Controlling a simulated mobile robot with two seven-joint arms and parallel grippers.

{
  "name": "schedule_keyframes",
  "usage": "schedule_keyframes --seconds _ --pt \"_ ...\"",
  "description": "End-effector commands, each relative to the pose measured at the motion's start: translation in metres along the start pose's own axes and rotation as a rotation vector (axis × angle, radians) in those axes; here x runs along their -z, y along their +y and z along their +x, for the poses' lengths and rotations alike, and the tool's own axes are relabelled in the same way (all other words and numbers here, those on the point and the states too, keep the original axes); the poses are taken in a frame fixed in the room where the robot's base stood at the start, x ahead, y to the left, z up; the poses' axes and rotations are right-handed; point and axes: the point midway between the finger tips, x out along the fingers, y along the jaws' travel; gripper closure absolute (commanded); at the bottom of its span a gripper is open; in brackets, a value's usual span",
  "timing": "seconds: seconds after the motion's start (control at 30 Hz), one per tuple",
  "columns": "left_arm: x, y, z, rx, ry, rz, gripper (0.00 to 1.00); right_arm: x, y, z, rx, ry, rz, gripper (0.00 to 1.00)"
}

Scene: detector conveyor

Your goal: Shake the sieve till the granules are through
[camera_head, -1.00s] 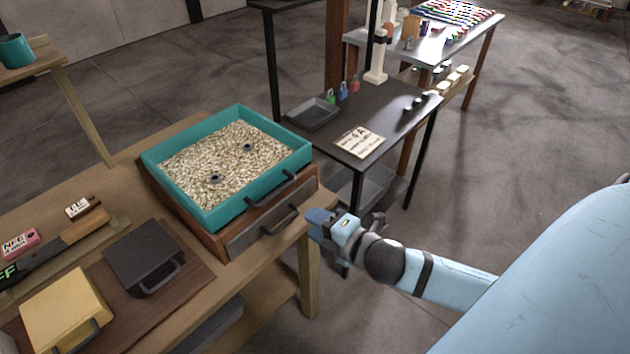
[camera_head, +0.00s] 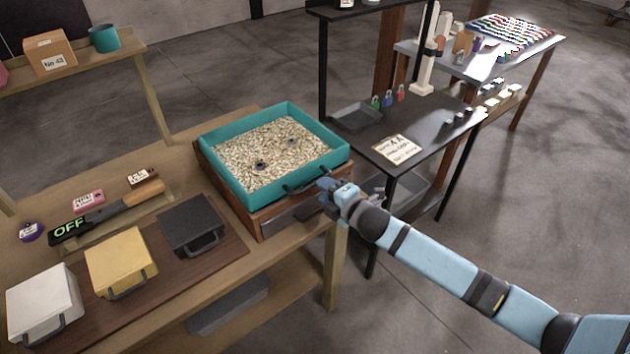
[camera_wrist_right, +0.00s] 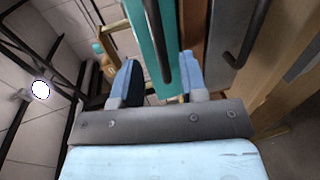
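The sieve is a teal open box (camera_head: 237,188) on a brown wooden housing (camera_head: 226,187) on the bench. Pale granules (camera_head: 262,150) fill it, with two small dark pieces showing among them. A dark bar handle (camera_head: 300,186) sticks out of its near side; it also shows in the right wrist view (camera_wrist_right: 157,40). My right gripper (camera_head: 327,185) is at this handle. In the right wrist view its blue fingers (camera_wrist_right: 158,82) are apart, one each side of the bar, with gaps left. What lies under the granules is hidden. My left gripper is out of view.
Below the sieve is a grey drawer front with its own dark handle (camera_wrist_right: 245,40). Black (camera_head: 190,222), yellow (camera_head: 118,258) and white (camera_head: 42,298) lidded boxes stand on the bench, with an "OFF" wand (camera_head: 110,212) behind. A dark table (camera_head: 440,150) stands to the right.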

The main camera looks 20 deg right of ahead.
Motion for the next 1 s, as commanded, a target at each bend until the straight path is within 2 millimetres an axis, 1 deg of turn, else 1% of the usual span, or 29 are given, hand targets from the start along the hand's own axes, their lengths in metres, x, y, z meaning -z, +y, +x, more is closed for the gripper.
schedule_keyframes --seconds 0.03,0.1,0.2,0.3,0.43,0.67,0.7,0.87,1.0 --pt "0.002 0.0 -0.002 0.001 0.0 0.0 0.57 0.0 0.002 0.011 -0.001 -0.002 0.002 0.6" --pt "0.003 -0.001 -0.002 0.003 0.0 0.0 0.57 0.0 0.003 0.024 -0.002 -0.001 0.0 0.6" --pt "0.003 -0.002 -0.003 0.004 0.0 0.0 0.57 0.0 0.001 0.037 0.0 -0.001 0.0 0.6" --pt "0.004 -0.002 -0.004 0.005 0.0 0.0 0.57 0.0 0.001 0.047 0.0 0.0 0.001 0.6" --pt "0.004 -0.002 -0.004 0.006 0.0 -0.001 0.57 0.0 0.0 0.052 -0.001 0.0 0.0 0.6" --pt "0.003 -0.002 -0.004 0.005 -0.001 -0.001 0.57 0.0 0.0 0.053 0.0 0.0 0.0 0.6" --pt "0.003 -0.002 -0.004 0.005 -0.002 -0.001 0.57 0.0 0.0 0.053 0.0 0.0 0.0 0.63" --pt "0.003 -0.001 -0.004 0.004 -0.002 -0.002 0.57 0.0 0.0 0.053 0.0 0.0 0.0 0.99" --pt "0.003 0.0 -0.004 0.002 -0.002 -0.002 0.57 0.0 0.0 0.052 0.0 0.0 0.0 1.0"
